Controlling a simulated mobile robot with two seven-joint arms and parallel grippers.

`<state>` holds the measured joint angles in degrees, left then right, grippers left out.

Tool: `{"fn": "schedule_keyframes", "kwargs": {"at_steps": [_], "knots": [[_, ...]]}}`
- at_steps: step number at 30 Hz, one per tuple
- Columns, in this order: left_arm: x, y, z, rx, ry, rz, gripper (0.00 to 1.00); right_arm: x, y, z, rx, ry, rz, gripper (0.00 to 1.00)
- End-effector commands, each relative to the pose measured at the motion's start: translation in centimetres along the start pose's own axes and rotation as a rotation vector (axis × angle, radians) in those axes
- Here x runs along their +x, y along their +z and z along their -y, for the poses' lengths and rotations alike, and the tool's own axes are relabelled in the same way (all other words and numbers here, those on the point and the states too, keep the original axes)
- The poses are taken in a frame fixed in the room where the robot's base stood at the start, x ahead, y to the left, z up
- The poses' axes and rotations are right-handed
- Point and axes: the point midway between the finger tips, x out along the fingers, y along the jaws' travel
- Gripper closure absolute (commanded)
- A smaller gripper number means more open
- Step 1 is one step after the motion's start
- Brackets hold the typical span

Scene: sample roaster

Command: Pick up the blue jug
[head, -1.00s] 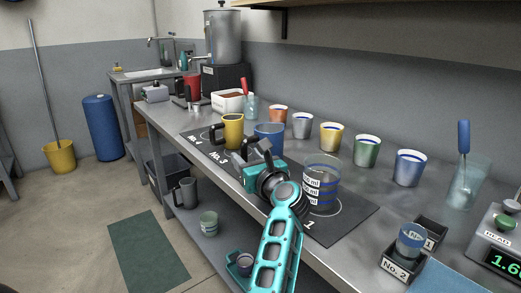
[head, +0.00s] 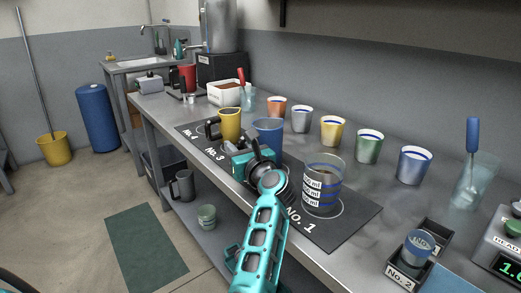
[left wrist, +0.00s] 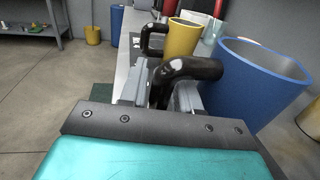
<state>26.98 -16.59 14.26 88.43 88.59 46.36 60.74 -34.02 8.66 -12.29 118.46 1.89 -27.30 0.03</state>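The blue jug (head: 268,133) stands upright on the dark mat on the bench, behind my left gripper (head: 258,152). In the left wrist view the blue jug (left wrist: 262,85) is large at the right, with its black handle (left wrist: 190,68) reaching left towards the fingers. My left gripper (left wrist: 165,92) has its grey fingers apart on either side of the handle. Whether they touch it is hard to see. My right gripper is not in view.
A yellow jug (head: 229,124) stands just behind the blue one. A clear measuring jug (head: 323,180) stands to its right on the mat (head: 345,222). Several coloured cups line the wall side, including a green one (head: 369,147). The bench's front edge runs below my arm.

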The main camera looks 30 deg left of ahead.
Motion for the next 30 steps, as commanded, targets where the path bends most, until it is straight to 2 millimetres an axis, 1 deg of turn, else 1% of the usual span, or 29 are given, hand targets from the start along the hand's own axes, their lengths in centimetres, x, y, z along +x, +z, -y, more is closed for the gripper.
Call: {"fn": "schedule_keyframes", "kwargs": {"at_steps": [1, 2, 9, 30], "knots": [[-0.01, 0.0, 0.01, 0.0, 0.0, 0.0, 0.74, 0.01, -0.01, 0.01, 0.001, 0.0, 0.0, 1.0], [-0.01, 0.01, 0.02, 0.0, 0.0, 0.0, 0.77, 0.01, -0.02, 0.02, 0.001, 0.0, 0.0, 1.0], [-0.01, 0.02, 0.02, -0.001, 0.0, 0.0, 1.0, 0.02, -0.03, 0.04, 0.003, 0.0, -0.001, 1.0], [0.0, 0.05, 0.02, -0.001, 0.0, 0.001, 1.0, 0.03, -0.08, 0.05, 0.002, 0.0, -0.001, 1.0]]}}
